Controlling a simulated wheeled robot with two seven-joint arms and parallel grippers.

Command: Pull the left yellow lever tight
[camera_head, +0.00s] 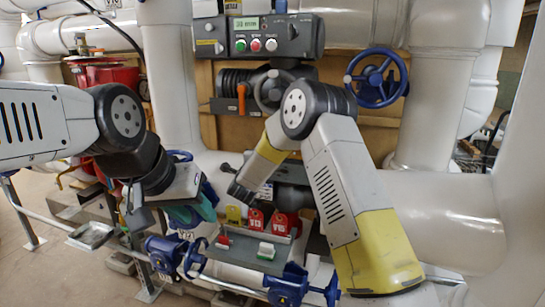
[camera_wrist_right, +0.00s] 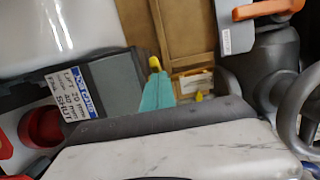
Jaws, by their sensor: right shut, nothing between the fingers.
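I cannot make out a left yellow lever for certain. In the right wrist view a small yellow piece (camera_wrist_right: 154,63) shows just past the teal fingertip of my right gripper (camera_wrist_right: 158,92), and another yellow bit (camera_wrist_right: 199,96) lies beside it. I cannot tell whether the fingertip touches either. The right gripper is shut and empty; in the head view its fingers are hard to make out. My left gripper (camera_head: 168,210) hangs low at the left, with its dark finger and teal finger apart, open and empty, in front of blue valve parts.
A tray (camera_head: 262,254) with red and white pieces and red tags (camera_head: 285,224) stands low in the middle. A control box (camera_head: 260,38), a blue handwheel (camera_head: 376,78) and an orange lever (camera_head: 241,92) are behind. Large white pipes (camera_head: 445,215) crowd the right; blue valves (camera_head: 288,288) stand in front.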

